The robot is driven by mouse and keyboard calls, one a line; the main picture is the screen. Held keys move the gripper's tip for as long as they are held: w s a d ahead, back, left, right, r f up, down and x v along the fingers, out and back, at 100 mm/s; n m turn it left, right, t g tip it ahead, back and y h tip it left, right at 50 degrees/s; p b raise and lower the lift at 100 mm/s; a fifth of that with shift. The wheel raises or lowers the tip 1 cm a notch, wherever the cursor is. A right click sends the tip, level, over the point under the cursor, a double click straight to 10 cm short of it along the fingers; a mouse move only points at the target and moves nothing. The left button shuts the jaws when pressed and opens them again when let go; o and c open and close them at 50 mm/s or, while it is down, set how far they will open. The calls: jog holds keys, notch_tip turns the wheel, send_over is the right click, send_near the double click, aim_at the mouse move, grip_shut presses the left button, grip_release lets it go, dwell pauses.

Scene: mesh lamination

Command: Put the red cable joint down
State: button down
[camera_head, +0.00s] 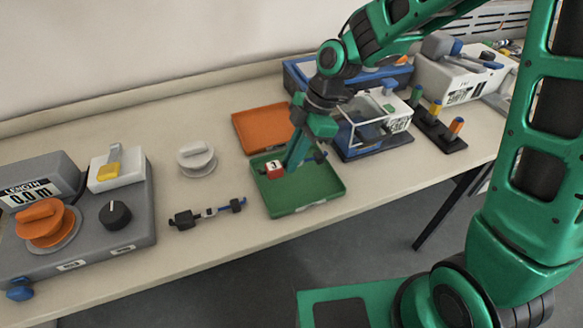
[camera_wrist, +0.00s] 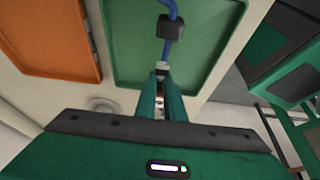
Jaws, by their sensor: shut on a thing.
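The red cable joint shows in the head view as a red block with a white numbered label (camera_head: 273,169), at the left of my gripper (camera_head: 292,168). A dark block on a blue cable shows at the other side. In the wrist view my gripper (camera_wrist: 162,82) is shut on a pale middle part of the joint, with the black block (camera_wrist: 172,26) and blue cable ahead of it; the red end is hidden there. The joint is over the green tray (camera_head: 305,208), which also shows in the wrist view (camera_wrist: 125,70). I cannot tell whether it touches the tray floor.
An orange tray (camera_head: 262,124) lies behind the green one. A black cable joint (camera_head: 208,213) lies left of it. A round grey-white part (camera_head: 196,160) and the length machine (camera_head: 128,215) stand further left. A clear-lidded box (camera_head: 372,138) and a peg stand (camera_head: 440,134) are at right.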

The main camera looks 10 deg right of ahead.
aim_at(292, 179)
jog(key=shift+f, duration=2)
jog(key=c, duration=1.8)
grip_release()
jog(key=shift+f, duration=0.1)
jog(key=shift+c, duration=0.2)
jog(key=v, duration=1.2)
jog(key=shift+d, duration=0.1)
